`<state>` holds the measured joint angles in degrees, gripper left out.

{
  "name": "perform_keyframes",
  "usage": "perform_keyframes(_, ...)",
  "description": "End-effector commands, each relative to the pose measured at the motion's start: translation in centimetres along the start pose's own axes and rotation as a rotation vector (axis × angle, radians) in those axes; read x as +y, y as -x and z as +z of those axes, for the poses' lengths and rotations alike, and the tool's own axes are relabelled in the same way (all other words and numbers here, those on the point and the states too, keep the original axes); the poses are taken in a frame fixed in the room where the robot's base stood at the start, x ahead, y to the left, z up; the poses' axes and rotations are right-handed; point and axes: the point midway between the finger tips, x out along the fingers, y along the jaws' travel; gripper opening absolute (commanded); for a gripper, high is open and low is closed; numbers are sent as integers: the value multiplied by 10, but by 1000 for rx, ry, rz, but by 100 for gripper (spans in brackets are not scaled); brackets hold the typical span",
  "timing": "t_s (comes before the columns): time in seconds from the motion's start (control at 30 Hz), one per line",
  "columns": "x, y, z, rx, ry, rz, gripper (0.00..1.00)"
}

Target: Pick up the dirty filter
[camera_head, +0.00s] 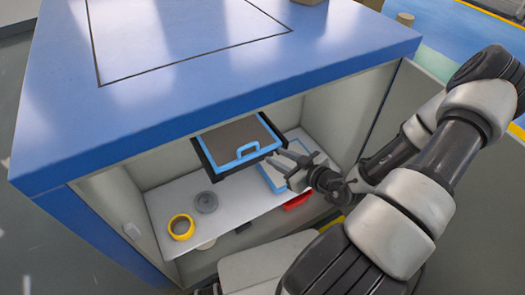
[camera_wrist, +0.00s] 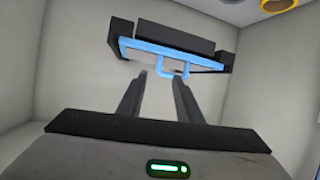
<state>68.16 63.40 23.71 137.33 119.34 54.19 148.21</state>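The dirty filter (camera_head: 236,138) has a blue frame, a grey-brown face and a blue handle at its front edge. It sits in a black holder (camera_head: 209,160) under the cabinet top. In the wrist view the filter's blue frame (camera_wrist: 205,62) and handle show just beyond my fingertips. My gripper (camera_head: 287,163) is just right of the handle in the head view. In the wrist view my gripper (camera_wrist: 160,82) is open, with two dark fingers apart and nothing between them. The handle lies ahead of the gap between them.
A second blue-framed piece (camera_head: 270,178) lies on the white shelf (camera_head: 160,207), partly hidden by my gripper. A yellow ring (camera_head: 181,227), a grey round part (camera_head: 206,202) and a red item (camera_head: 297,200) are also inside. The blue cabinet top (camera_head: 330,45) overhangs the opening.

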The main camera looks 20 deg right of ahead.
Motion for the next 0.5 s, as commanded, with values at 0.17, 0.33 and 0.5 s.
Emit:
perform_keyframes(0.17,-1,-38,2,1,2,-3,32)
perform_keyframes(0.33,-1,-69,1,1,3,-2,32)
perform_keyframes(0.5,0,-91,1,0,1,-1,32)
